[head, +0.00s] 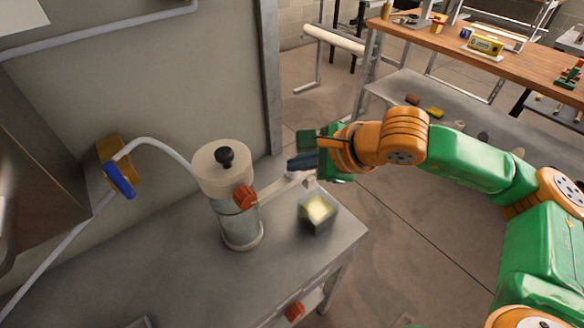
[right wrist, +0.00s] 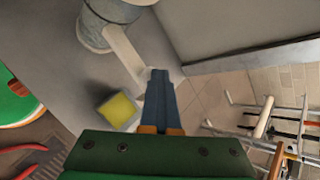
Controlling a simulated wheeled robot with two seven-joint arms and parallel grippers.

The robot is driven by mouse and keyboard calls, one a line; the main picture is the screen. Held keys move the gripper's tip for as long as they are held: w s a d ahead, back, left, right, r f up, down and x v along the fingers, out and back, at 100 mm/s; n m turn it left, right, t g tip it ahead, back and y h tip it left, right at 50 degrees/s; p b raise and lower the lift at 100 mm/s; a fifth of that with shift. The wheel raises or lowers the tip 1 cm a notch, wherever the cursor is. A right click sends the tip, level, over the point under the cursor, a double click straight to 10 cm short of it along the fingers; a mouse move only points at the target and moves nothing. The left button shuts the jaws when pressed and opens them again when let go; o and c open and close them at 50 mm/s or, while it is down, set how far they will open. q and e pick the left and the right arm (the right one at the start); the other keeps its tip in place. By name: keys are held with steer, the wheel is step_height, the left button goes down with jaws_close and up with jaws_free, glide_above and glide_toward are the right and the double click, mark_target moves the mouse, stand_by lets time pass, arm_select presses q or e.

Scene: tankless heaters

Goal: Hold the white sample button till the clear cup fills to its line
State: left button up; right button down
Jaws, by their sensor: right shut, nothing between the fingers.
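My right gripper (head: 290,164) is shut and empty, its dark blue fingers pointing left above the grey bench. In the right wrist view its fingertips (right wrist: 160,73) meet in a narrow point near the outer end of a pale flat bar (right wrist: 125,55). This bar (head: 277,190) runs from a cylinder unit (head: 222,170) with a cream top, black knob and red valve. A small white piece (head: 309,181) shows just below the fingers; I cannot tell if it is the sample button or if they touch it. I cannot pick out a clear cup or its line.
A small grey block with a yellow top (head: 318,212) sits on the grey bench (head: 200,285) near its right edge; it also shows in the wrist view (right wrist: 118,109). A pipe with a blue handle (head: 119,180) stands left. A wooden workbench (head: 510,62) stands behind.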

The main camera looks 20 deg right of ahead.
mark_target(298, 174)
steer(key=shift+r+p, duration=0.5)
steer(key=shift+r, duration=0.4)
steer(key=shift+r, duration=0.1)
steer(key=shift+r+p, duration=1.7)
steer(key=shift+r, duration=0.8)
steer(key=shift+f, duration=0.1)
